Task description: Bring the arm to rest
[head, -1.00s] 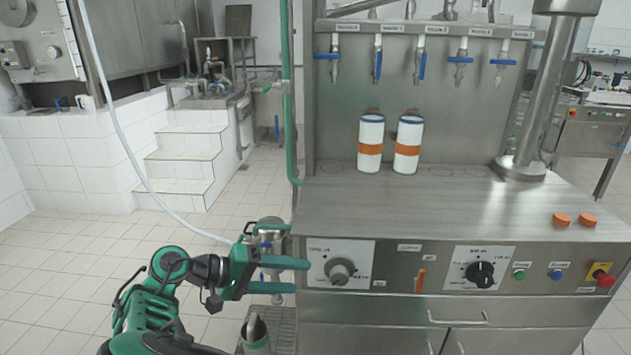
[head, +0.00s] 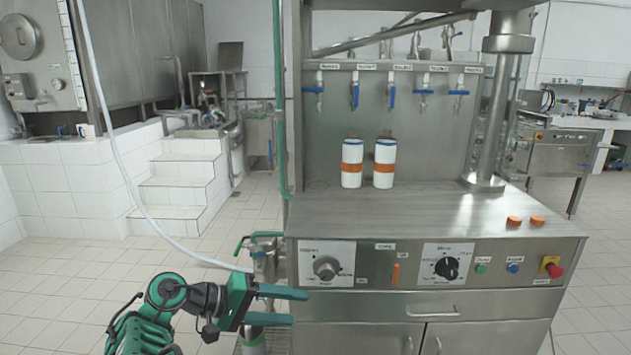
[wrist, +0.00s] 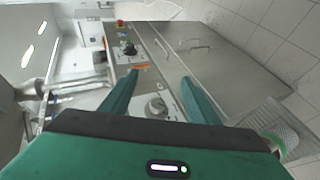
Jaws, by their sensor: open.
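My gripper (head: 299,307) is green, open and empty in the head view. It is in front of the filler machine's lower left front, below the left dial (head: 326,268). In the wrist view my gripper (wrist: 157,82) shows its two fingers spread apart with nothing between them. The machine's steel front and dials lie beyond the fingertips. My arm is bent at the lower left of the head view.
A red emergency button (head: 555,271) is on the front. Tiled floor to the left is open.

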